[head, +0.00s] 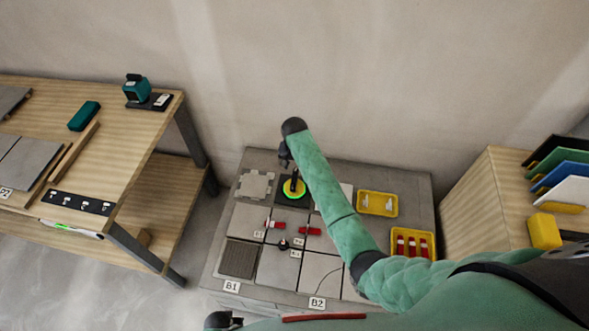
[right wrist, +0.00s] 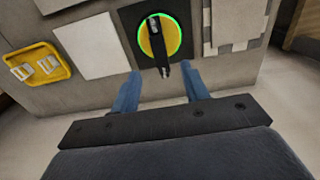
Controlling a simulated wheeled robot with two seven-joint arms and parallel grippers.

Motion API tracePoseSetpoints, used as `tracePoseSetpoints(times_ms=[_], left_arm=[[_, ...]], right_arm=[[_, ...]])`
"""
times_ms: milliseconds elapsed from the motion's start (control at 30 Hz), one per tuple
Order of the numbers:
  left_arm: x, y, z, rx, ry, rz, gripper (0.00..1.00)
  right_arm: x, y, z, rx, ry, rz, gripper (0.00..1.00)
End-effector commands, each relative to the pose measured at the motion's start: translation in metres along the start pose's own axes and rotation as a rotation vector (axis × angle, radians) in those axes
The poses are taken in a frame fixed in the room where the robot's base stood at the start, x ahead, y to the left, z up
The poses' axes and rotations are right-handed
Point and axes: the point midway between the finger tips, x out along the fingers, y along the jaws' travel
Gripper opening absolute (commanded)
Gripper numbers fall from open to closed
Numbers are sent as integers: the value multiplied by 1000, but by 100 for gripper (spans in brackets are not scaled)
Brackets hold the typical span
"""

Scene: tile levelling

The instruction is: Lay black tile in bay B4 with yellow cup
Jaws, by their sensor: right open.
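The black tile (head: 283,200) lies at the back of the grey work slab, between a pale notched tile and a white tile. The yellow cup (head: 292,191), a round disc with a bright green ring and a black bar handle, sits on it. The right wrist view shows the black tile (right wrist: 127,17) and yellow cup (right wrist: 146,43) too. My right gripper (head: 287,160) is above and just behind the cup, pointing down. In the right wrist view its fingers (right wrist: 160,84) are apart, with the handle's end between or just beyond them; contact is unclear. I cannot read a B4 label.
The slab (head: 215,270) has front labels B1 (head: 232,286) and B2 (head: 318,302). Red clips (head: 310,231) and a small dark knob (head: 283,244) sit on its middle tiles. Yellow trays (head: 377,214) stand right. A wooden bench (head: 140,200) is left, a rack cabinet (head: 480,200) right.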

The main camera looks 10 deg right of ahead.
Motion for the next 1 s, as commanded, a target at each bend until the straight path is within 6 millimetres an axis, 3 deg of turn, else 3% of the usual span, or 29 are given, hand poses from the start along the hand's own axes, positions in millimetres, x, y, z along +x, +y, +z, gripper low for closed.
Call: tracePoseSetpoints(times_ms=[33,100,233,400,567,1000], left_arm=[[-6,3,-6,-2,2,4,36],[-24,6,-14,-5,-1,9,36],[-51,10,-23,-8,-9,16,36],[-67,12,-27,-9,-13,19,36],[-62,10,-23,-9,-16,18,36],[-32,5,-10,-8,-10,10,36]], right_arm=[[13,0,0,0,0,0,45],[20,0,0,0,0,0,45],[28,0,0,0,0,0,45],[32,0,0,0,0,0,45],[41,0,0,0,-2,1,45],[96,0,0,0,-1,0,45]])
